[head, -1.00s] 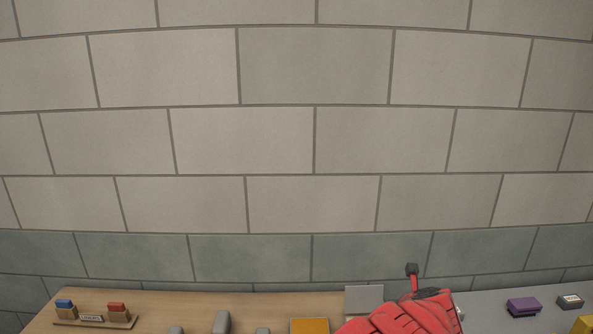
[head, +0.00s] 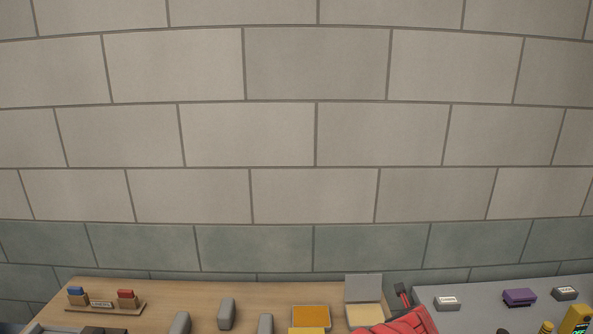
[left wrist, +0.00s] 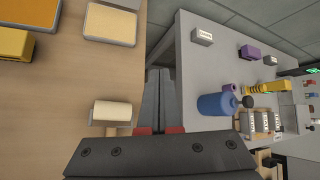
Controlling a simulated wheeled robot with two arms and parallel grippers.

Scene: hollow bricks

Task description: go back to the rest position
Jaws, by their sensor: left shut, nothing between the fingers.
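In the left wrist view my left gripper (left wrist: 160,76) is shut, its two dark fingers side by side with nothing between them. It points over the gap between the wooden table (left wrist: 60,110) and the grey table (left wrist: 190,85). My right gripper is in neither view.
The wooden table holds an orange-topped block (head: 311,317), an open pale box (head: 364,312), grey pieces (head: 227,313) and a small rack (head: 104,305). The grey table holds a purple block (head: 519,297), a blue cylinder (left wrist: 217,104) and labelled boxes. A block wall (head: 310,130) stands behind.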

